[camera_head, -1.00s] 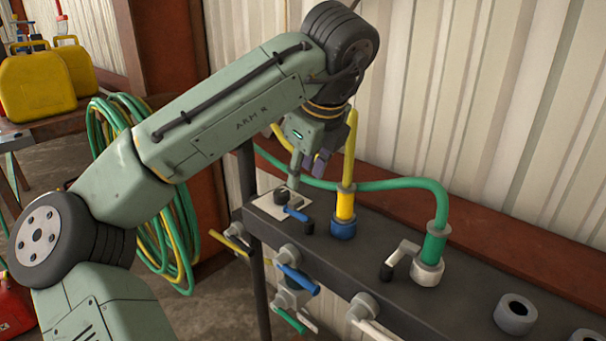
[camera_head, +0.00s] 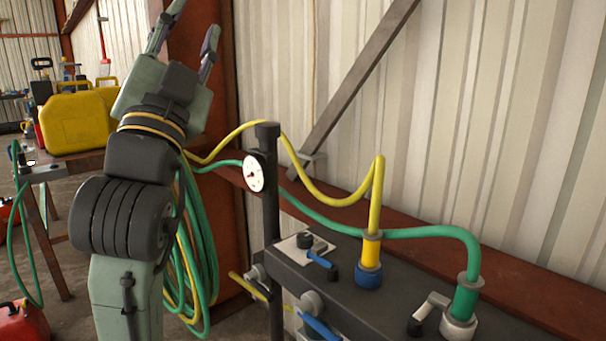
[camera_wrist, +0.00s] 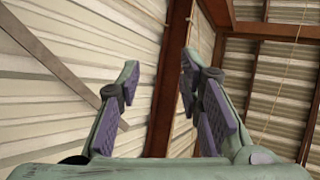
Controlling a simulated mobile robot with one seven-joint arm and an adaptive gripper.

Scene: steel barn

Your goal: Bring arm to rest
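My gripper (camera_head: 188,38) is raised at the upper left of the head view, pointing up. Its two fingers are spread apart with nothing between them. In the wrist view my gripper (camera_wrist: 158,100) shows both purple finger pads apart, with the metal wall and a red-brown steel post behind. My arm stands nearly upright at the left, folded at a dark ribbed joint, clear of the dark bench.
The dark bench (camera_head: 400,305) carries a blue-handled valve (camera_head: 318,258), a yellow hose fitting (camera_head: 371,252) and a green hose fitting (camera_head: 465,300). A gauge (camera_head: 254,173) sits on a post. Coiled hoses (camera_head: 205,260) hang behind my arm. Yellow cans (camera_head: 75,122) stand on a table at left.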

